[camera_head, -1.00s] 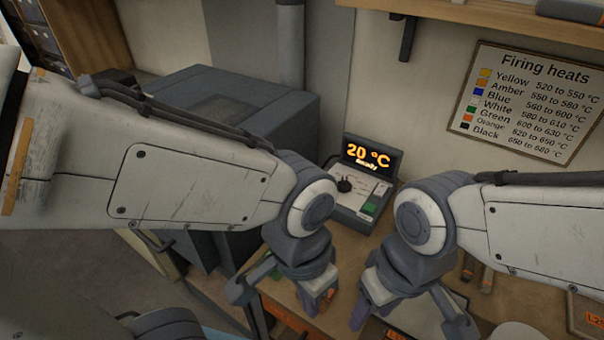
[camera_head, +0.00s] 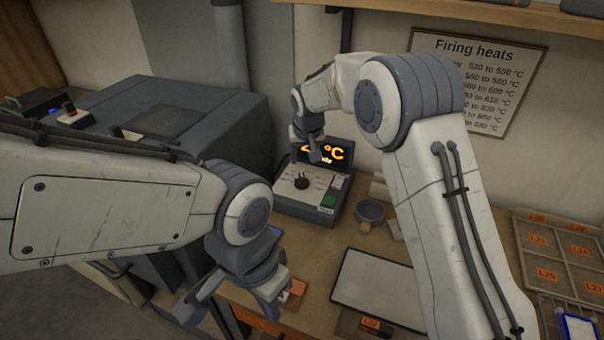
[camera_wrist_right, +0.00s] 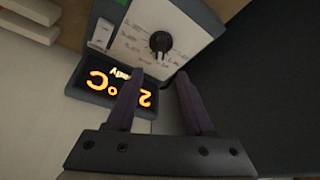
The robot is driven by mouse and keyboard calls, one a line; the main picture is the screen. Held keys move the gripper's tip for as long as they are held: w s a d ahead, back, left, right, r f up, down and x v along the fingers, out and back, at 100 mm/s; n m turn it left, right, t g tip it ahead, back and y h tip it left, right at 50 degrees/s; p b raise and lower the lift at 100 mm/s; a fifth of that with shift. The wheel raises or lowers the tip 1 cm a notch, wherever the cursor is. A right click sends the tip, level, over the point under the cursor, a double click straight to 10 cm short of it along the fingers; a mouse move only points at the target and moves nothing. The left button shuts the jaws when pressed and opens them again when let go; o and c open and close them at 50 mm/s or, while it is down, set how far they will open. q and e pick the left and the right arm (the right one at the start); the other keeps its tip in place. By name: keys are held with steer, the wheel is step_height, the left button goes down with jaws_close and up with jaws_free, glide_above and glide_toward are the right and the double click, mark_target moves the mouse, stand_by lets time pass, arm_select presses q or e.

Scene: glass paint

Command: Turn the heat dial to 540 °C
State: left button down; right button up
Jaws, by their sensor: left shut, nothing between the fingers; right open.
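The heat dial (camera_head: 301,181) is a black knob on the pale panel of the controller box (camera_head: 323,222). The controller's orange display (camera_head: 334,153) is partly covered by my right gripper in the head view. In the right wrist view the display (camera_wrist_right: 97,88) shows upside down, with a 2 and °C readable and one digit hidden by a finger. My right gripper (camera_wrist_right: 155,80) is open and empty, above the display side of the panel, apart from the dial (camera_wrist_right: 160,42). My left gripper (camera_head: 228,308) is shut and empty, low at the table's front edge.
A dark kiln-like box (camera_head: 180,120) stands left of the controller. A grey round dish (camera_head: 369,211) and a white sheet (camera_head: 382,290) lie to the right. A labelled compartment tray (camera_head: 522,240) is far right. The firing heats chart (camera_head: 500,75) is partly hidden by my right arm.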

mark_target(302, 175)
steer(key=p+x, duration=0.3)
steer(key=x, duration=0.7)
jaws_close()
